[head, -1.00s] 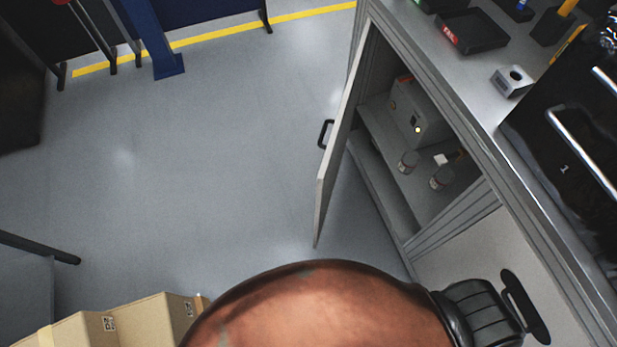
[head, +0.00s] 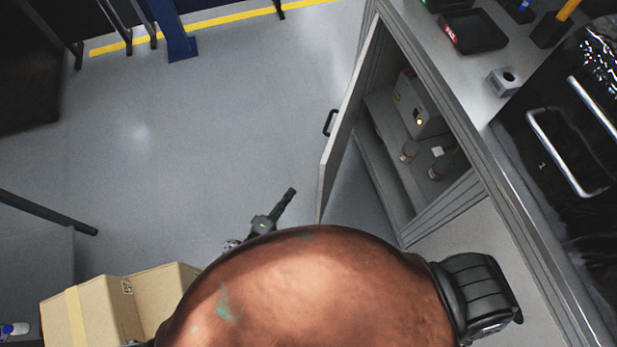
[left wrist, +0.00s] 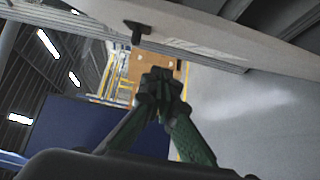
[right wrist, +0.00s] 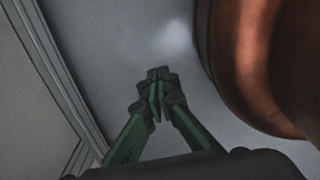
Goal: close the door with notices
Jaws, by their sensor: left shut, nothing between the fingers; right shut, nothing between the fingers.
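The cabinet door (head: 347,115) stands wide open, seen nearly edge-on, with a dark handle (head: 331,122) on its outer face. I cannot make out notices on it. In the left wrist view the door (left wrist: 220,32) crosses the top, with its handle (left wrist: 137,32) above the fingers. My left gripper (head: 290,192) is shut and empty, just left of the door's free edge and apart from it; its closed fingers also show in the left wrist view (left wrist: 160,77). My right gripper (right wrist: 158,76) is shut and empty over the floor, hidden in the head view.
The open cabinet (head: 400,150) holds a grey box (head: 417,105) and small jars on its shelves. Its worktop (head: 465,85) carries a tray (head: 474,31) and other items. Cardboard boxes (head: 150,290) stand at lower left. The floor left of the door is clear.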

